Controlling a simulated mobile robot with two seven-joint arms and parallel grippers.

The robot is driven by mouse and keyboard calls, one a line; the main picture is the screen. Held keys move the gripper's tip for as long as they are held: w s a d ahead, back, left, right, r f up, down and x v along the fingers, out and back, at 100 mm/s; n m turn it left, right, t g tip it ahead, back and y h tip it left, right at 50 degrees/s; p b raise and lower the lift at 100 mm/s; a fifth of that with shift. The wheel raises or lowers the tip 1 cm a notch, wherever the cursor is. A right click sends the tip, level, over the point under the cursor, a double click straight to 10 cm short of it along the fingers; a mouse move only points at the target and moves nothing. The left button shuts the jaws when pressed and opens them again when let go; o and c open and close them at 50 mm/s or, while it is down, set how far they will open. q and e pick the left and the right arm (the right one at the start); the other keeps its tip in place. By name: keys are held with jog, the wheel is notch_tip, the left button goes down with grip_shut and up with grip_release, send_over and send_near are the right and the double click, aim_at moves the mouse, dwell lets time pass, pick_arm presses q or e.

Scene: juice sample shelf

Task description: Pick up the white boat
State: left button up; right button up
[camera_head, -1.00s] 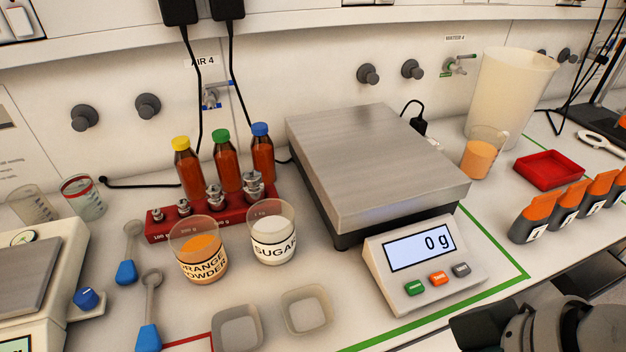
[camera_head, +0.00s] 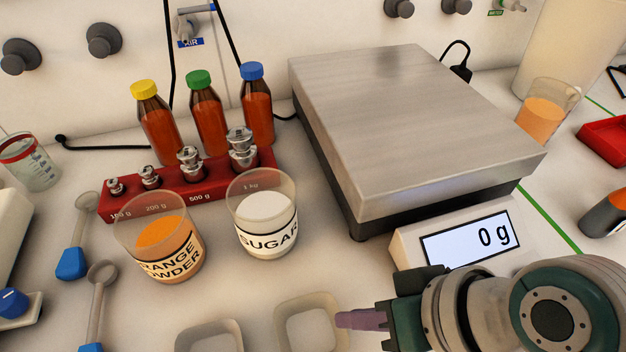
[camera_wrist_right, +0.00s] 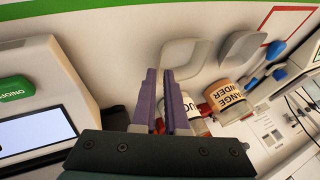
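My left gripper is not in view.
The sugar cup (camera_head: 263,222) and orange powder cup (camera_head: 160,245) stand behind the boats. A large scale (camera_head: 410,120) with its display (camera_head: 468,240) reading 0 g is behind my right arm. Blue-handled spoons (camera_head: 72,262) lie at the left.

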aim_at(311, 331)
jog(key=x, duration=0.2)
jog(key=shift+w+a+f+b, duration=0.1)
jog(key=shift+a+f+b, duration=0.1)
jog(key=shift+f+b, duration=0.15)
grip_shut()
jog(key=shift+r, duration=0.15)
dwell(1.2)
